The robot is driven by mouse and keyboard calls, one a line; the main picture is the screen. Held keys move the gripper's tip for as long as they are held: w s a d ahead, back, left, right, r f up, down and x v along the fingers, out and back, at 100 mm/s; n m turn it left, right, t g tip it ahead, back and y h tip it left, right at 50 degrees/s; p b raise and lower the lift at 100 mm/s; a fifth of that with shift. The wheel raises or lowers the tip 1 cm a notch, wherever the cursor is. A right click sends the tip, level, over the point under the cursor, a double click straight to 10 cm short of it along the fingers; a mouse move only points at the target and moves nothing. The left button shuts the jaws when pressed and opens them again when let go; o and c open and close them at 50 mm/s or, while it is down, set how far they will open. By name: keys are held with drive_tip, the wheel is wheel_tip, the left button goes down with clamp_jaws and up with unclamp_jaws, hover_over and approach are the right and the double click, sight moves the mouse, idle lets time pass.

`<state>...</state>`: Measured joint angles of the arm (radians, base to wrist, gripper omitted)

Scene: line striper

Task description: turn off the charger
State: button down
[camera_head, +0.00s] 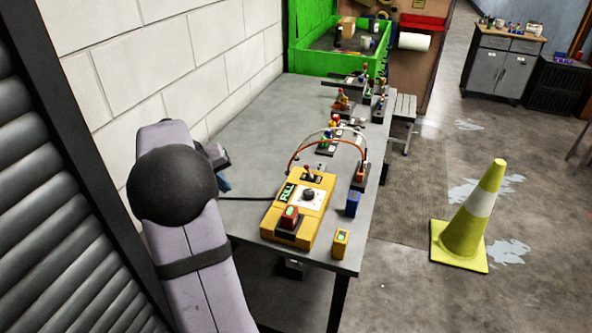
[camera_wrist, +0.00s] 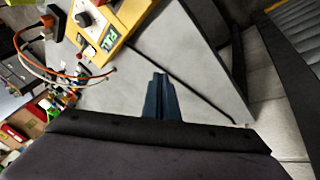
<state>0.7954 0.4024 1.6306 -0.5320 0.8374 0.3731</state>
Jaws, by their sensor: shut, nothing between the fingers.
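The yellow charger (camera_head: 297,210) lies on the grey table near its front end. It has a green display reading FULL (camera_head: 287,193), a dark round knob (camera_head: 308,195), a red-framed rocker switch (camera_head: 289,216) with a green face, and a small lever (camera_head: 309,171) at its far end. The charger also shows at the top of the wrist view (camera_wrist: 108,25), with its display and knob, partly cut off. My gripper (camera_wrist: 160,78) is shut and empty, over bare table beside the charger. In the head view my arm hides most of the gripper.
Orange and white cables arch from the charger's far end to a small terminal (camera_head: 361,173). A blue block (camera_head: 352,203) and a small yellow box (camera_head: 341,243) stand at the table's right edge. Several small devices and a green bin (camera_head: 299,52) are farther back. A white wall (camera_head: 190,60) borders the left.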

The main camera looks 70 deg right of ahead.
sight(309, 172)
drive_tip(key=s+d+r+m+g+h, duration=0.1)
drive_tip(key=s+d+r+m, duration=0.1)
drive_tip(key=s+d, duration=0.6)
drive_tip(key=d+m, duration=0.1)
drive_tip(key=d, duration=0.3)
drive_tip(key=shift+s+g+b, duration=0.25)
drive_tip(key=shift+g+b, duration=0.1)
drive_tip(key=shift+g, duration=0.05)
drive_tip(key=s+d+f+p, duration=0.1)
drive_tip(key=d+f+p, duration=0.1)
drive_tip(key=s+d+f+p, duration=0.1)
drive_tip(key=d+f+p, duration=0.1)
drive_tip(key=d, duration=0.1)
drive_tip(key=s+d+f+p, duration=0.2)
drive_tip(key=f, duration=0.1)
drive_tip(key=shift+d, duration=0.15)
drive_tip(key=shift+s+d+p, duration=0.4)
drive_tip(key=shift+s, duration=0.15)
